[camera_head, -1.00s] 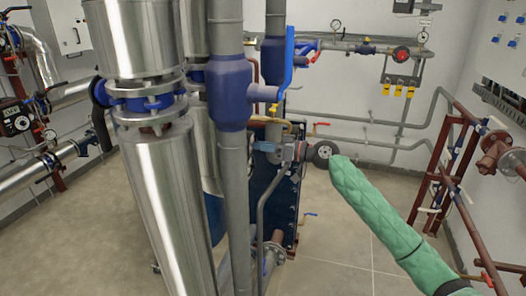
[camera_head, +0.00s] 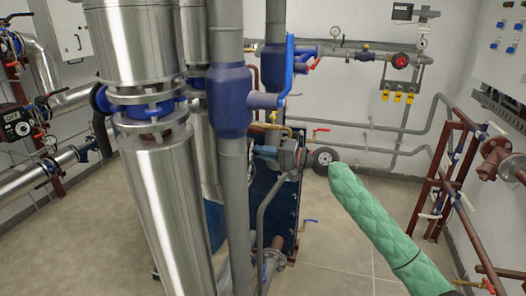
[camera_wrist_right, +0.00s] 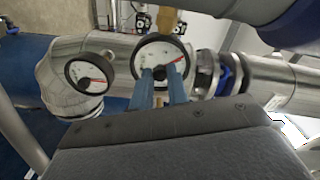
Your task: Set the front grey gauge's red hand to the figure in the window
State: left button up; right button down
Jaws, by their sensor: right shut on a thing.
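In the right wrist view a round gauge (camera_wrist_right: 153,49) with a dark grey rim and white face is straight ahead. Its red hand (camera_wrist_right: 179,63) points to the right of the face. The fingers cover part of the dial. In the head view my right gripper (camera_head: 265,151) is beside the grey pipe, which hides the gauge. My left gripper is not in view. I cannot make out a figure in any window.
A second dark-rimmed gauge (camera_wrist_right: 90,72) with a red hand sits close on the left in the wrist view. A grey vertical pipe (camera_head: 233,185) with a blue valve (camera_head: 229,100) and a shiny steel column (camera_head: 155,200) stand left of my gripper.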

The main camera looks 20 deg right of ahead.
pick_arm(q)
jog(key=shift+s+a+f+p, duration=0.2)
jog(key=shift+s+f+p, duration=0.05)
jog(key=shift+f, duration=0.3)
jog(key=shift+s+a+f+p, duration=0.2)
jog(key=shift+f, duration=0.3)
pick_arm(e)
jog(key=shift+m, duration=1.2)
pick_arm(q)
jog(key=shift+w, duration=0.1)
pick_arm(e)
jog(key=c, duration=1.4)
grip_release()
jog(key=shift+o, duration=0.2)
jog(key=shift+d, duration=0.1)
